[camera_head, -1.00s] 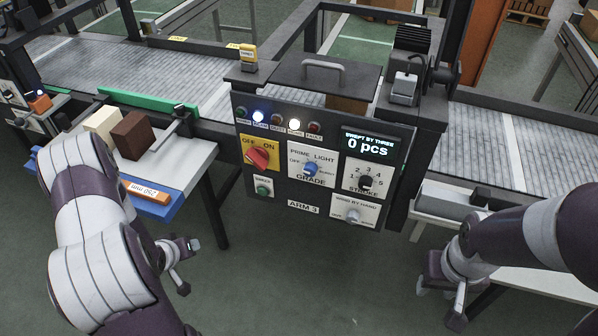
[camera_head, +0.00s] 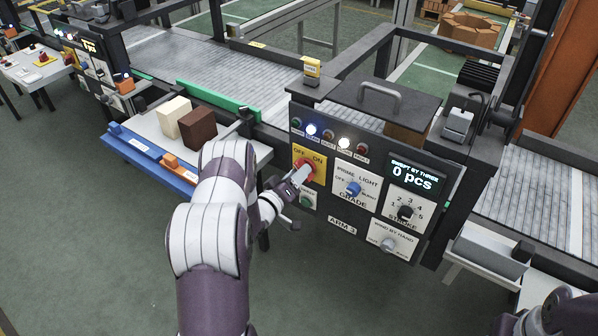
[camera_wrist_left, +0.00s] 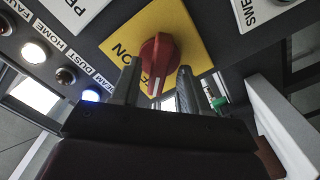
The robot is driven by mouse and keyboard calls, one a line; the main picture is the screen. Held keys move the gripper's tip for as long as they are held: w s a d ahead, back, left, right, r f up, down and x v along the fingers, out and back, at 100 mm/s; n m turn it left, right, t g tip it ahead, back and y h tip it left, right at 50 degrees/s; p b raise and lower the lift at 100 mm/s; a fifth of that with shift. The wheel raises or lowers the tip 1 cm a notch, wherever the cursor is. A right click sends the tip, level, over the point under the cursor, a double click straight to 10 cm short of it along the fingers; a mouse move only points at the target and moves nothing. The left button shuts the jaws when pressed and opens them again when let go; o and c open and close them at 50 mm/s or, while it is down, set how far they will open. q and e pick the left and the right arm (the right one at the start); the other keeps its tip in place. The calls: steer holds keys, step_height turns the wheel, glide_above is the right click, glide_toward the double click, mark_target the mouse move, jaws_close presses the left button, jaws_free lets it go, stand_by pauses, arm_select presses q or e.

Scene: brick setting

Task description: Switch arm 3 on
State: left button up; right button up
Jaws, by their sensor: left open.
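The ARM 3 panel (camera_head: 342,224) carries a red rotary switch (camera_head: 306,166) on a yellow plate (camera_head: 318,175) marked OFF and ON. My left gripper (camera_head: 299,180) is at this switch, reaching in from the lower left. In the left wrist view, the open fingers (camera_wrist_left: 158,80) stand on either side of the red knob (camera_wrist_left: 160,55); I cannot tell whether they touch it. The knob's white mark lies at its lower end, towards the partly hidden OFF lettering. My right arm (camera_head: 560,318) shows at the lower right corner, its gripper outside the frame.
A blue grade knob (camera_head: 353,188), a black stroke knob (camera_head: 405,212) and a grey hand-wind knob (camera_head: 388,244) sit right of the switch. A green button (camera_head: 306,201) is below it. A side table holds cream (camera_head: 174,117) and brown (camera_head: 198,129) blocks. The display reads 0 pcs.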

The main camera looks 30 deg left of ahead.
arm_select(q)
steer(key=shift+w+d, duration=0.15)
steer(key=shift+w, duration=0.25)
jaws_close()
steer(key=shift+r, duration=0.1)
steer(key=shift+m, duration=0.3)
steer(key=shift+d+r+m+b, duration=0.1)
steer(key=shift+m+b, duration=6.2)
steer(key=shift+m, duration=2.4)
